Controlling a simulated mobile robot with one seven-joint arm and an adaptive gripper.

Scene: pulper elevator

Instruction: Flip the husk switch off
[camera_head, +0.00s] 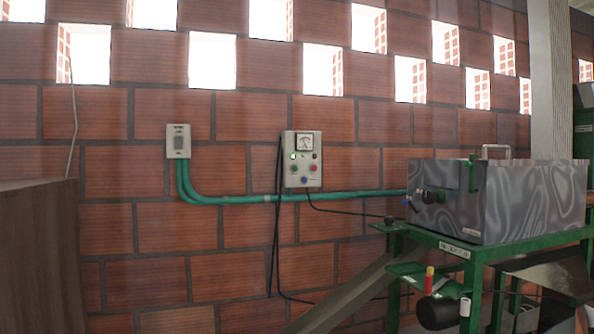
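A pale wall switch (178,141) with a grey centre is fixed to the brick wall at the left, with green conduit running from its bottom. A grey control box (302,160) hangs on the wall to its right. The box has a gauge at the top, a lit green lamp, and several coloured buttons or knobs, including red, green and blue ones. I cannot read any label that says which of these is the husk switch. My gripper is not in view.
A metal machine housing (500,198) stands on a green frame (470,255) at the right. Green conduit (240,199) and black cables run along the wall. A brown wooden block (38,255) fills the lower left. A sloping chute (345,297) rises at the bottom centre.

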